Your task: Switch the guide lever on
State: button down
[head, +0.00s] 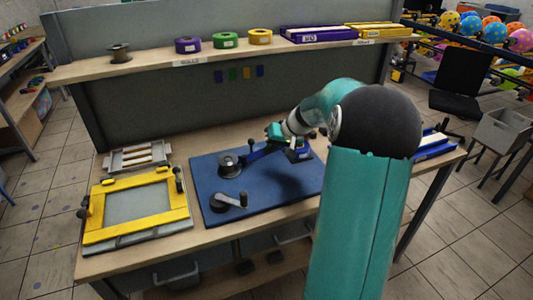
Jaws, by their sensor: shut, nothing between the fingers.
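A blue machine board (275,185) lies on the table. On it are a round dark spool holder (229,165), a crank with an upright knob (228,202), and a blue bar (262,151) running right towards a dark block. A small upright black-knobbed lever (251,147) stands by the bar's left end; I cannot tell for sure that it is the guide lever. My gripper (270,139) is shut and empty. It is just above and right of this lever, over the bar. Its fingertips are small and partly hidden, so contact is unclear.
A yellow frame (99,208) with dark knobs lies on the table's left, with a grey tray (138,157) behind it. The shelf (150,66) above holds a spool, coloured rolls and boxes. A blue-and-white tray (434,145) is at the right end.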

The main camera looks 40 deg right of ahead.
jog(key=v, duration=0.6)
jog(key=shift+s+f, duration=0.1)
jog(key=shift+f, duration=0.05)
